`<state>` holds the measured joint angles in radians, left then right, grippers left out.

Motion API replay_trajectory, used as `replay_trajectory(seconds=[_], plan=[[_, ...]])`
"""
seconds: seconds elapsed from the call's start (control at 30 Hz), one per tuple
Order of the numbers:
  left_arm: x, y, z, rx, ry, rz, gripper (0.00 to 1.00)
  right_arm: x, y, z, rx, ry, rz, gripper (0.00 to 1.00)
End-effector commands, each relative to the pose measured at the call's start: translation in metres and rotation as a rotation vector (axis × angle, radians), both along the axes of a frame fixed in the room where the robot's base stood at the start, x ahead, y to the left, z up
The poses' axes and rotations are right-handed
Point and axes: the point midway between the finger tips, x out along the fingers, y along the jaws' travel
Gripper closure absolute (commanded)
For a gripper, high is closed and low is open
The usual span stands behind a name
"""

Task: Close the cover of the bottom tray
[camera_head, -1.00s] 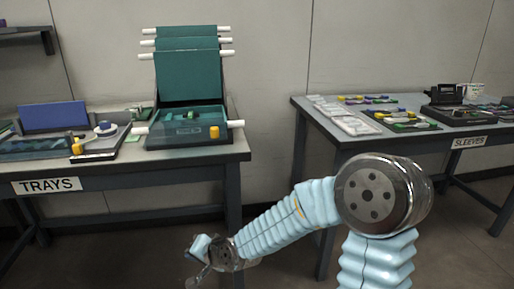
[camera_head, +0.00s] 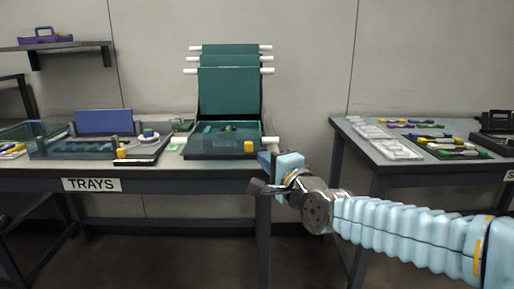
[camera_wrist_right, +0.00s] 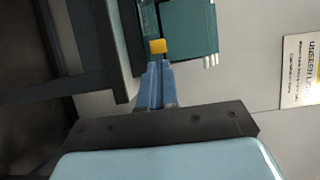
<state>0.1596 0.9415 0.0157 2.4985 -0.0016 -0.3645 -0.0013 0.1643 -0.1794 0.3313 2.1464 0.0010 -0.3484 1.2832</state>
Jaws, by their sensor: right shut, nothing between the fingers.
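The bottom tray (camera_head: 195,153) is a dark green, shallow box with a yellow tab (camera_head: 248,147) at its front right; it lies on the trays table. Behind it, green covers (camera_head: 228,92) with white rods stand raised in a stepped stack. My right gripper (camera_head: 264,174) is shut and empty, just below and right of the tray's front right corner, by the table edge. In the right wrist view the blue fingers (camera_wrist_right: 155,78) are together, pointing toward the yellow tab (camera_wrist_right: 158,46) and the green panels (camera_wrist_right: 192,30). Contact with the tray cannot be told. My left gripper is not visible.
Left of the tray are a blue panel (camera_head: 104,121), a clear bin (camera_head: 68,147) and a white spool (camera_head: 148,137). The sleeves table (camera_head: 400,171) stands right, across a gap. A shelf (camera_head: 70,46) is at upper left.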

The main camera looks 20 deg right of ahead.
Motion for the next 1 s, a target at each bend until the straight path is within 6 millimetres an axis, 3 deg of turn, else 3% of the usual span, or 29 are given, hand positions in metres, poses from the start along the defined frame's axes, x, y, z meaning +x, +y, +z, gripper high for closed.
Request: replay_trajectory(seconds=[0.1,0.3,0.83,1.0], plan=[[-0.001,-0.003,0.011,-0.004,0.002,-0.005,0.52,0.024,0.004,0.003,0.002,0.002,0.0,1.0],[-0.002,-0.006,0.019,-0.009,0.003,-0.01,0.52,0.047,0.008,0.002,0.001,0.001,0.001,1.0],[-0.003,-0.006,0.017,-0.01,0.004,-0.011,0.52,0.057,0.008,-0.001,0.0,-0.001,0.0,1.0],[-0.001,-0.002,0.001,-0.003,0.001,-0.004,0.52,0.09,-0.001,-0.005,0.003,0.0,0.0,1.0]])
